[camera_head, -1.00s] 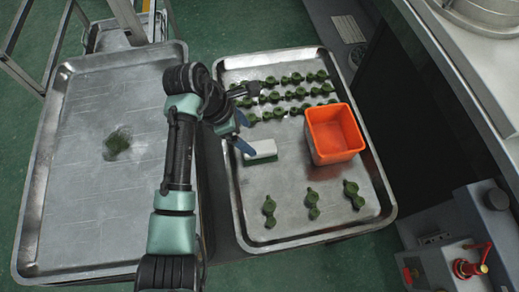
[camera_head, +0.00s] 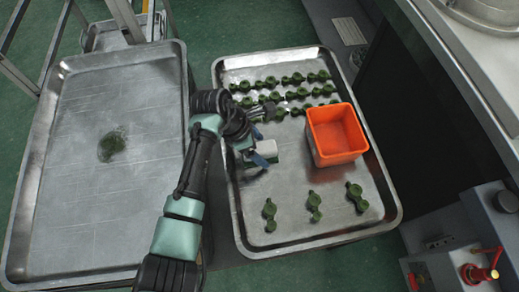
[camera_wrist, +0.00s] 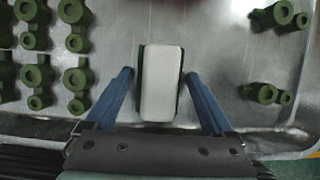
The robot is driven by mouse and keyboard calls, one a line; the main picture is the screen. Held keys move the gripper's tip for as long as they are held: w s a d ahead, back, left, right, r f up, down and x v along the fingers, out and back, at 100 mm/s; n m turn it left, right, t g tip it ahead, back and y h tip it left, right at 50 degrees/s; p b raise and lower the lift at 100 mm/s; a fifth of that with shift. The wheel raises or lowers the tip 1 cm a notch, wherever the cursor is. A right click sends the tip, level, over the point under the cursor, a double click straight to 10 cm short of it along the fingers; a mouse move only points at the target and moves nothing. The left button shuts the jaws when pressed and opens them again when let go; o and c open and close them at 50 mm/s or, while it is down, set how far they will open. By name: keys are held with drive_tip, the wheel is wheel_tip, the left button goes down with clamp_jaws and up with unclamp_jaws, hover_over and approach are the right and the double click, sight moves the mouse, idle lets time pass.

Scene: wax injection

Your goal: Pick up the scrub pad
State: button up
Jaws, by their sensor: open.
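The scrub pad is a white block with a green underside. In the wrist view the scrub pad (camera_wrist: 161,84) lies on the metal tray between my two blue fingers, with a gap on each side. My gripper (camera_wrist: 160,82) is open and empty. In the head view my gripper (camera_head: 258,158) is over the right tray and partly covers the scrub pad (camera_head: 265,148). I cannot tell from the views how high the fingertips are above the tray.
The right tray (camera_head: 290,215) holds several green wax pieces (camera_head: 270,214) and an orange bin (camera_head: 337,134) close to the right of the pad. The left tray (camera_head: 75,200) has a green patch (camera_head: 112,145). A machine (camera_head: 490,130) stands at the right.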

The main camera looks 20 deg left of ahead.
sight(259, 147)
drive_tip(key=shift+f+p, duration=0.3)
drive_tip(key=shift+p, duration=0.05)
idle(0.4)
drive_tip(key=c, duration=1.1)
drive_tip(key=shift+o, duration=0.2)
drive_tip(key=shift+a+r+b, duration=0.1)
drive_tip(key=shift+r+b, duration=0.1)
drive_tip(key=shift+b, duration=0.35)
wheel_tip(259, 147, up, 10)
drive_tip(key=p, duration=0.3)
drive_tip(key=shift+r, duration=0.1)
